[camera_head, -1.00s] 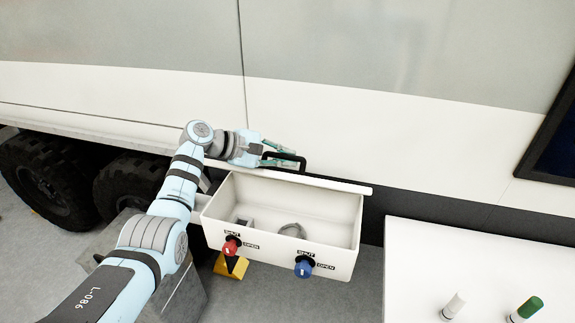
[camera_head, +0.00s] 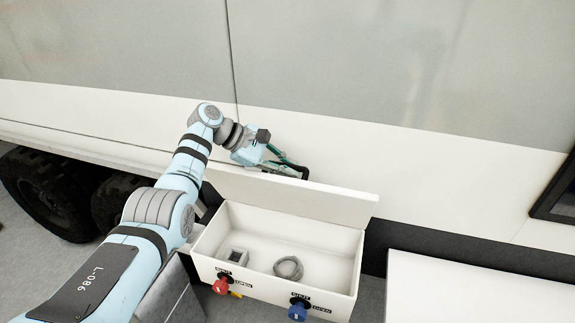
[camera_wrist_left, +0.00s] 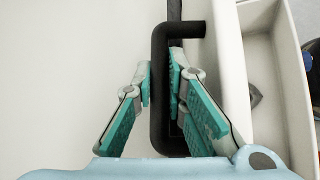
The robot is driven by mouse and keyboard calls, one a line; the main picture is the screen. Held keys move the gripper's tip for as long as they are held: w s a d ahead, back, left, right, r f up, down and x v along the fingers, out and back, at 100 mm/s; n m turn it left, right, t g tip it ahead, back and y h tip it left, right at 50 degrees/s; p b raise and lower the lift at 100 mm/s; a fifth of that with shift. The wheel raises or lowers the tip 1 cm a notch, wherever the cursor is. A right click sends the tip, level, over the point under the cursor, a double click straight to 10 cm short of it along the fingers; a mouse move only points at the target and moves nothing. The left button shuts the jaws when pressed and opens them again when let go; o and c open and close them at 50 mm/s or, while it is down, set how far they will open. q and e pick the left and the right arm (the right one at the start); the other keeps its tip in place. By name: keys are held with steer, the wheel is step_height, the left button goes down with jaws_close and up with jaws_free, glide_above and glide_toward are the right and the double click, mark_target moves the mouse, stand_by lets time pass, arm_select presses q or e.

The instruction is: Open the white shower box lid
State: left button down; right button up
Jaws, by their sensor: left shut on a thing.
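The white shower box (camera_head: 290,240) is open at the top in the head view. Its white lid (camera_head: 300,197) stands raised along the back edge, inner face toward me. The lid's black handle (camera_head: 303,172) is partly hidden behind the lid and my gripper. My left gripper (camera_head: 288,167) is at this handle. In the left wrist view its teal fingers (camera_wrist_left: 160,88) lie on either side of the black handle bar (camera_wrist_left: 160,110), shut on it. My right gripper is in neither view.
The box holds a grey coiled hose (camera_head: 288,267) and a small grey square part (camera_head: 234,257). A red knob (camera_head: 222,284) and a blue knob (camera_head: 298,310) stick out in front. A white table (camera_head: 470,290) is at right; the caravan wall (camera_head: 400,150) rises behind.

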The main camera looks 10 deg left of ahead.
arm_select(q)
steer(key=c, duration=1.9)
jaws_free()
steer(key=shift+a+r, duration=0.15)
steer(key=shift+a, duration=0.1)
steer(key=v, duration=1.1)
steer(key=shift+s+a, duration=0.1)
steer(key=shift+a, duration=0.25)
steer(key=shift+d+r, duration=0.1)
